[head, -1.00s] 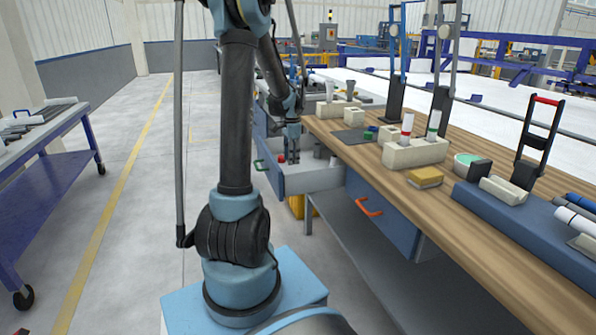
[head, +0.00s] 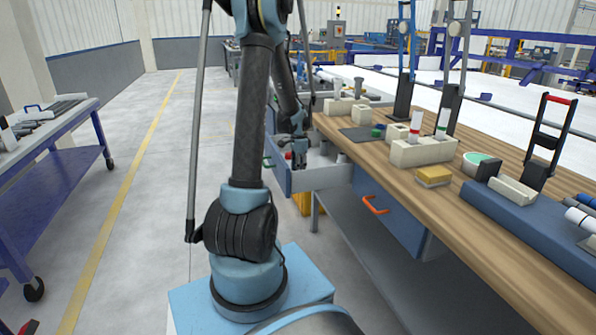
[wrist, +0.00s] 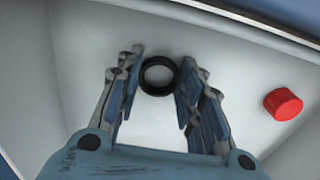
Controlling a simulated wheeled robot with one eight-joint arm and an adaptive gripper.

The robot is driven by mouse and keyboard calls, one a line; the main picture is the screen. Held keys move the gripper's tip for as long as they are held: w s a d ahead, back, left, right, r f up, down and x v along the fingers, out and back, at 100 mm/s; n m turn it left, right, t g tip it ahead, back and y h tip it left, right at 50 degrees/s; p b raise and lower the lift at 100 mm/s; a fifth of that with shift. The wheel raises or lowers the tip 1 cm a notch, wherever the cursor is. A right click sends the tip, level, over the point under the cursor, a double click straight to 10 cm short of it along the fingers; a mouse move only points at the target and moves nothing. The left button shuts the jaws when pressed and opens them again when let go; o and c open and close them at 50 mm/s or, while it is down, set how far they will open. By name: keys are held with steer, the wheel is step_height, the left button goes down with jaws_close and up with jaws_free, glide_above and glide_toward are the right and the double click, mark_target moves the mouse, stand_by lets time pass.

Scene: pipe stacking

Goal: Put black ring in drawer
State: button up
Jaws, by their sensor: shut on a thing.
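The black ring (wrist: 146,87) shows in the wrist view between the two fingertips of my gripper (wrist: 160,82), with the pale drawer floor behind it. My gripper is shut on the ring. The ring cannot be made out in the head view. In the wrist view the drawer floor (wrist: 80,35) surrounds the fingers; whether the ring touches it I cannot tell.
A red cylindrical piece (wrist: 283,104) lies in the drawer, right of my gripper. A closed drawer with an orange handle (head: 375,205) is nearer on the bench. The wooden benchtop (head: 375,160) holds cream blocks (head: 423,151) and a yellow sponge-like block (head: 433,176). The left aisle is clear.

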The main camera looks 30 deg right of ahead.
steer(key=o, duration=0.7)
steer(key=shift+o, duration=0.2)
step_height(320, 180, up, 12)
steer(key=s+a+r+n, duration=0.1)
steer(key=a+r+n, duration=0.15)
steer(key=a, duration=0.55)
steer(key=s+a+r+n, duration=0.2)
steer(key=a+n, duration=0.1)
steer(key=a, duration=0.5)
steer(key=s+a+f+n+t, duration=0.1)
steer(key=s+a+n, duration=0.45)
steer(key=a, duration=0.35)
steer(key=s+a+f+n, duration=0.1)
steer(key=s+a+n, duration=0.3)
steer(key=s+a, duration=0.45)
steer(key=s+a+f+n+t, duration=0.1)
steer(key=s+a+f+n, duration=0.4)
steer(key=s+a, duration=0.1)
steer(key=shift+s+a+f+n, duration=0.2)
steer(key=shift+s+f+n, duration=0.05)
steer(key=shift+f+n, duration=0.15)
